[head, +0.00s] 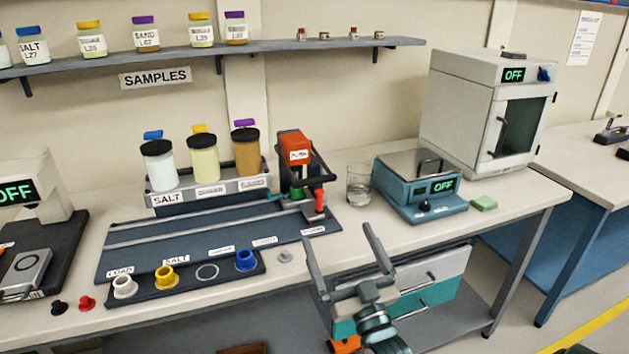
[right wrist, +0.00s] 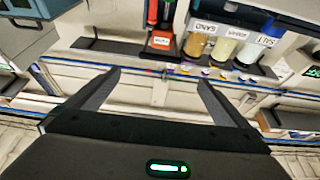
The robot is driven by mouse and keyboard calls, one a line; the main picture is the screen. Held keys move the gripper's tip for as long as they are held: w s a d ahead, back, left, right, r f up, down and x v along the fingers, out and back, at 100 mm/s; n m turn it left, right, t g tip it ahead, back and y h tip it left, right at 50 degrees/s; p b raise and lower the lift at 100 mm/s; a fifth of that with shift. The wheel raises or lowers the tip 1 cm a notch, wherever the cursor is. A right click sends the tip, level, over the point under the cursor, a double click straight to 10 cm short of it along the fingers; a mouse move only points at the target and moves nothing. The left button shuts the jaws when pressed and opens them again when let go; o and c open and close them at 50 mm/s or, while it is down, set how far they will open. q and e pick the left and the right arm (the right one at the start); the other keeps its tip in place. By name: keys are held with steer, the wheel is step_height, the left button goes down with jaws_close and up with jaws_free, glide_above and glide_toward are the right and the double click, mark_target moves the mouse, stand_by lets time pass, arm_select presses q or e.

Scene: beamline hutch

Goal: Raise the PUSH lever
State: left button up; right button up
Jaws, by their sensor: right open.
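The PUSH unit (head: 296,149) is an orange-red block with a white PUSH label at the right end of the jar rack. It also shows at the top of the right wrist view (right wrist: 161,38). A dark angled bar (head: 322,166) sits at its right side, and a small red handle (head: 319,201) stands low in front; I cannot tell which is the lever. My right gripper (head: 338,233) is open and empty, in front of the bench edge, below and right of the unit and apart from it. Its two fingers show spread in the right wrist view (right wrist: 158,79). My left gripper is out of view.
Jars labelled SALT (head: 160,166) and others stand left of the unit. A rail board (head: 200,235) and a holder with coloured rings (head: 190,277) lie in front. A glass beaker (head: 359,184), a teal balance (head: 420,190) and a green block (head: 484,203) stand to the right.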

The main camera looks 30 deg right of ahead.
mark_target(316, 183)
steer(key=p+x, duration=0.3)
steer(key=x, duration=1.3)
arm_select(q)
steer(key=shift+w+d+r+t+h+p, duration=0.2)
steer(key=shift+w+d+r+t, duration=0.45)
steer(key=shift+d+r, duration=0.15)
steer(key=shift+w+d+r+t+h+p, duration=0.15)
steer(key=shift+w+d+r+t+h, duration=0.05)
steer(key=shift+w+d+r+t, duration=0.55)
arm_select(e)
steer(key=shift+w+d+r, duration=0.15)
steer(key=shift+w, duration=0.55)
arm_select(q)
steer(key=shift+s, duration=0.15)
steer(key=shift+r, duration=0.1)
arm_select(e)
steer(key=c, duration=1.4)
steer(key=shift+o, duration=0.2)
